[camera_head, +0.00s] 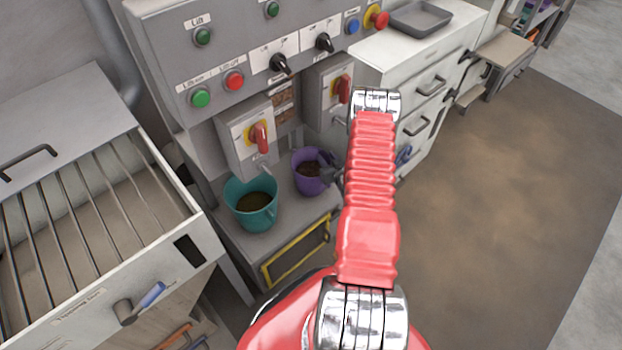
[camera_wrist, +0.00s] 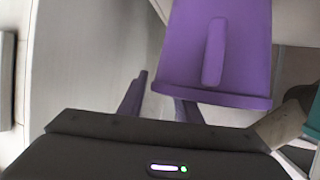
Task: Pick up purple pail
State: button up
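The purple pail (camera_head: 308,180) stands upright on a low grey shelf under the control panel, with brown pellets inside. In the wrist view the purple pail (camera_wrist: 240,45) fills the upper middle, showing its wall with a raised upright strip and a rim edge. My gripper (camera_head: 330,173) is at the right side of the pail, partly hidden behind my red arm. In the wrist view my gripper (camera_wrist: 158,100) has two dark fingers apart with a light gap between them, close to the rim. I see nothing held between them.
A teal pail (camera_head: 251,205) with pellets stands left of the purple one. Switch boxes (camera_head: 247,137) overhang behind the pails. A yellow frame (camera_head: 296,251) edges the shelf front. White drawers (camera_head: 417,100) stand to the right; open floor (camera_head: 500,190) lies beyond.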

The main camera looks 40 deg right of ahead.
jog(key=shift+c, duration=0.4)
grip_shut()
dwell(0.9)
